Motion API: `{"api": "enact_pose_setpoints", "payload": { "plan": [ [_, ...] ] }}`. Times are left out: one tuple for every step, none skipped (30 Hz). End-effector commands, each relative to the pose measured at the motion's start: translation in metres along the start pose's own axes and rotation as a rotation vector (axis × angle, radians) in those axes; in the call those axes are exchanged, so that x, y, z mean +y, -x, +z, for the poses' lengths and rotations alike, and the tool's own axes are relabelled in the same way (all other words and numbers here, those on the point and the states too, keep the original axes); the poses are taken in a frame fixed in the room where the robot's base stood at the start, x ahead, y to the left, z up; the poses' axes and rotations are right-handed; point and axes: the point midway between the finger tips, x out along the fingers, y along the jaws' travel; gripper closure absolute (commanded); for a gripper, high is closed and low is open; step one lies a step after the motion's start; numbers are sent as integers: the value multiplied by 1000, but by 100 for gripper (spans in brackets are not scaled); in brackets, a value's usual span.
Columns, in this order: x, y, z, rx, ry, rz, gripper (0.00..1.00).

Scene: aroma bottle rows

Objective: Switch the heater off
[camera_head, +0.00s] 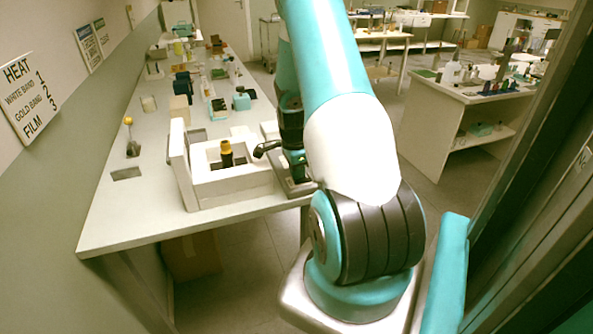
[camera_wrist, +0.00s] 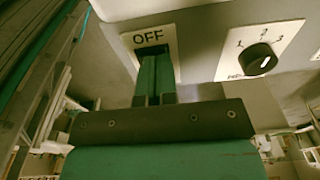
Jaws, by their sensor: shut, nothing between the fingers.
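The heater's pale panel (camera_wrist: 205,60) fills the upper part of the wrist view. A white plate reads OFF (camera_wrist: 148,37), with a dark switch opening under it. My gripper (camera_wrist: 156,62) is shut, its two green fingers side by side with nothing between them. The fingertips overlap the opening just below the OFF lettering and hide most of the switch. I cannot tell whether they touch it or which way it is set. To the right, a black knob (camera_wrist: 257,59) sits on a plate marked 1, 2, 3. In the head view my arm hides my gripper.
A long pale bench (camera_head: 125,215) runs along the left wall. A white open-topped fixture (camera_head: 232,188) holds a dark bottle with a yellow cap (camera_head: 226,152). A wall sign (camera_head: 29,98) lists HEAT with band numbers. Another bench (camera_head: 440,105) stands right, with floor between.

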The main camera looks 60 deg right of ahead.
Motion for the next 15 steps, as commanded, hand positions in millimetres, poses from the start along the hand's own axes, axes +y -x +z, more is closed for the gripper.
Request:
{"api": "enact_pose_setpoints", "payload": {
  "plan": [
    [4, -10, 1, -8, 6, 13, 100],
    [4, -9, 0, -7, 6, 13, 100],
    [4, -9, -3, -7, 5, 13, 100],
    [4, -9, -5, -7, 4, 13, 100],
    [5, -9, -7, -6, 4, 14, 100],
    [5, -9, -10, -5, 3, 14, 100],
    [5, -9, -12, -4, 2, 14, 100],
    [5, -9, -14, -2, 0, 15, 100],
    [5, -9, -16, 0, -2, 15, 100],
    [5, -9, -17, 2, -4, 15, 100],
    [5, -9, -18, 2, -5, 15, 100],
    [5, -9, -19, 3, -6, 15, 100],
    [5, -9, -19, 3, -6, 15, 100],
    [5, -9, -19, 3, -7, 15, 100],
    [5, -9, -20, 3, -7, 15, 100]
  ]
}}
